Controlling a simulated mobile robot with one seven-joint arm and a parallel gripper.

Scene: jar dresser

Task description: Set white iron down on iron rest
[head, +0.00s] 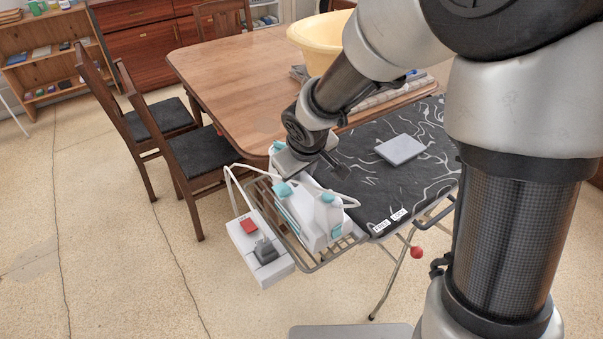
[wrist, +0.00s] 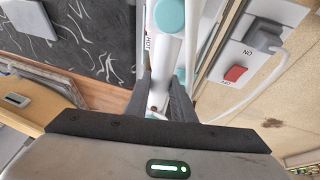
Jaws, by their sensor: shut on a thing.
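The white iron (head: 318,215) with teal parts is at the near left end of the ironing board, on or just above the wire iron rest (head: 318,264). I cannot tell whether its base touches the wires. My gripper (head: 300,170) reaches down to it from above and is shut on it. In the wrist view, my gripper's fingers (wrist: 160,95) close on a white part of the iron (wrist: 172,55), with a teal knob above. The fingertips' contact is partly hidden in the head view.
The black patterned ironing board (head: 362,165) carries a grey flat object (head: 401,149). A white power strip (head: 258,250) with a red switch and grey plug hangs beside the rest. A wooden table (head: 235,75) with a yellow basin (head: 318,42) and dark chairs (head: 200,155) stand behind.

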